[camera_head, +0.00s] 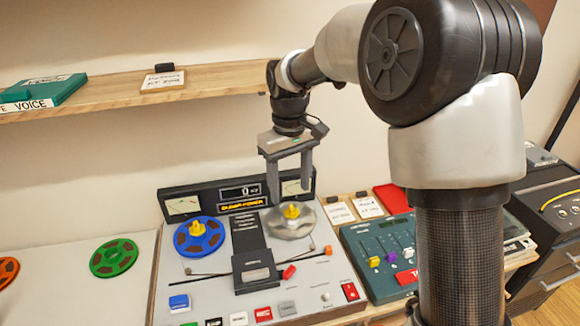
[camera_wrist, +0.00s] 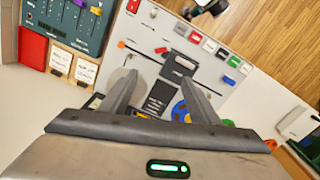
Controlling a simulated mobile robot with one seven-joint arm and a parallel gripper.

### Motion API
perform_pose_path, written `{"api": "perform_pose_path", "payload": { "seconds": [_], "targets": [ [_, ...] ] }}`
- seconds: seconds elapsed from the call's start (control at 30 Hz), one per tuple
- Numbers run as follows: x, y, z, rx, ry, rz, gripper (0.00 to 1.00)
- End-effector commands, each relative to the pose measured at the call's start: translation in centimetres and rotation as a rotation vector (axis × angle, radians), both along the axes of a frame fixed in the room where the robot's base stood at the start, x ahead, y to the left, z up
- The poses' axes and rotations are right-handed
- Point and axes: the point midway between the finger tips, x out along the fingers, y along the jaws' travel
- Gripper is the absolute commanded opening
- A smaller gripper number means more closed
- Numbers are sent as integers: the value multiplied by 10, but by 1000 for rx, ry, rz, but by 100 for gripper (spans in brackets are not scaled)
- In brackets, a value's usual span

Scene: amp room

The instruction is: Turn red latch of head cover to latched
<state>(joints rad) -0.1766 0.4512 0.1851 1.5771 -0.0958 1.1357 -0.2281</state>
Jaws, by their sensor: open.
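The head cover (camera_head: 255,271) is a dark block with a light label, low in the middle of the tape machine's light deck. The red latch (camera_head: 289,272) is a small red piece at its right edge, tilted. In the wrist view the head cover (camera_wrist: 180,65) lies beyond my fingertips, with the red latch (camera_wrist: 161,50) at its upper left. My gripper (camera_head: 289,190) is open and empty, pointing down above the back of the deck, by the meter panel and silver reel. It is apart from the latch. In the wrist view my gripper (camera_wrist: 158,78) shows both fingers spread.
A blue reel (camera_head: 200,237) and a silver reel (camera_head: 290,222) stand on the deck, and the meter panel (camera_head: 184,206) rises behind. A mixer (camera_head: 385,250) is at right. A shelf (camera_head: 110,95) runs along the wall. Several buttons line the deck's front.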

Motion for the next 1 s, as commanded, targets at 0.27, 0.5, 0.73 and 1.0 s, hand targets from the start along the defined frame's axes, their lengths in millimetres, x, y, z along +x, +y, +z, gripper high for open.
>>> {"api": "perform_pose_path", "payload": {
  "seconds": [0.27,0.5,0.73,1.0],
  "targets": [
    [1,1,48,1,-2,-1,56],
    [1,1,57,1,1,-1,56],
    [1,1,57,0,1,-1,48],
    [1,3,23,-46,-12,178,23]
  ]
}}
